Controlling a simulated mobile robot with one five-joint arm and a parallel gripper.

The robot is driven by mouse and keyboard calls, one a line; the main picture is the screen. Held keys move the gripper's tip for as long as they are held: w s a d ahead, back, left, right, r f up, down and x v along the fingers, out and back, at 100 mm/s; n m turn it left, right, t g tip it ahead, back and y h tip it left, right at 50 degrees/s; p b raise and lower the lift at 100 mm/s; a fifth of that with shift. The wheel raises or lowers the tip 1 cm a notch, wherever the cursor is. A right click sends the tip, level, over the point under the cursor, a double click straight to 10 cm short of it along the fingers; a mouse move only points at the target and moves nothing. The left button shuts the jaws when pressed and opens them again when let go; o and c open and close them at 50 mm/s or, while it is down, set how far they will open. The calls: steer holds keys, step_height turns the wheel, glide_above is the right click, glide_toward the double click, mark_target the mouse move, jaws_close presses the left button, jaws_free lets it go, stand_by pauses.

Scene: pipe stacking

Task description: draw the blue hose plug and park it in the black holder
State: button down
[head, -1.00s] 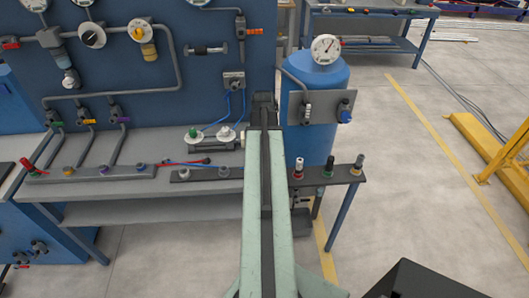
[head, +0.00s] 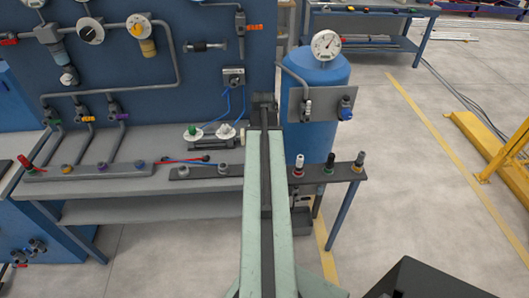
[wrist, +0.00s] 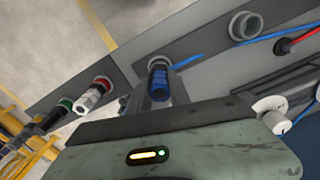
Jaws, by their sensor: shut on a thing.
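In the wrist view the blue hose plug (wrist: 158,86) is between the grey fingers of my gripper (wrist: 155,92), which is shut on it. A blue hose (wrist: 206,54) runs right from near it. Whether the plug's end sits in a socket is hidden. The black holder (head: 203,174) looks like the dark rail along the bench front, with grey round sockets; it also shows in the wrist view (wrist: 192,47). One empty-looking socket (wrist: 245,26) is right of the plug. In the head view my own arm hides the gripper and the plug.
A blue tank (head: 318,110) stands behind. White knobs (head: 225,132) sit left of my arm.

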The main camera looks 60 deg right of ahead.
steer(key=shift+f, duration=0.25)
steer(key=c, duration=1.1)
jaws_free()
steer(key=shift+r, duration=0.1)
step_height(320, 180, up, 8)
steer(key=p, duration=0.8)
